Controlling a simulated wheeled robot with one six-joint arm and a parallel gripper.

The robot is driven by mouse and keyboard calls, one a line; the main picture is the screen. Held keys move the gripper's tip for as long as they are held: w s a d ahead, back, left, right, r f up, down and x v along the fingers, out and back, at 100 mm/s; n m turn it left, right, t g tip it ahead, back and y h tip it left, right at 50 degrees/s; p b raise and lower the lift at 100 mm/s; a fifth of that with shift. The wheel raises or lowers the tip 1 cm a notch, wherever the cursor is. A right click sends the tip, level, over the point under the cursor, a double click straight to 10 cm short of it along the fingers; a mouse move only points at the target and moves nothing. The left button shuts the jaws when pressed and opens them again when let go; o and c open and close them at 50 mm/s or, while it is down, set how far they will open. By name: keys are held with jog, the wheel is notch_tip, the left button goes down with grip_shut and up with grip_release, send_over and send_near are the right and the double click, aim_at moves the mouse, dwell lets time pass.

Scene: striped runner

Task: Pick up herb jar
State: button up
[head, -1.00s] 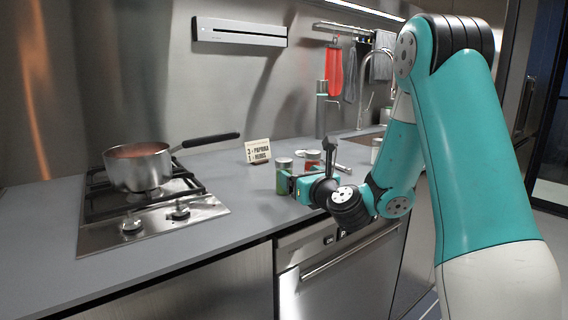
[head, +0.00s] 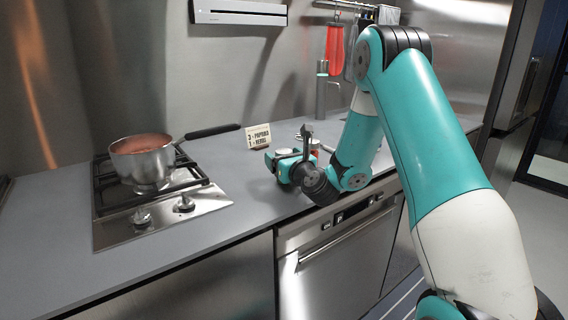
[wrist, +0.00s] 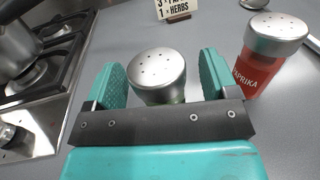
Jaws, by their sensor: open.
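The herb jar shows in the wrist view as a perforated silver lid (wrist: 158,72) between the two teal fingers of my gripper (wrist: 161,78). Its body is mostly hidden below the lid and behind the gripper, and its label cannot be read. In the head view my gripper (head: 284,160) is at the jar on the counter, with the lid (head: 285,152) just showing. The fingers are open, one on each side of the jar. I cannot tell whether either touches it.
A red paprika jar (wrist: 258,62) stands close to the right of my gripper. A small sign (head: 258,136) stands behind. A saucepan (head: 142,160) sits on the gas hob (head: 120,232) to the left. The counter (head: 235,190) between is clear.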

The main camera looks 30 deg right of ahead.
jog(key=shift+c, duration=0.5)
jog(key=c, duration=0.9)
jog(key=shift+c, duration=0.2)
notch_tip(320, 180, up, 20)
jog(key=p, duration=1.2)
jog(key=shift+d, duration=0.15)
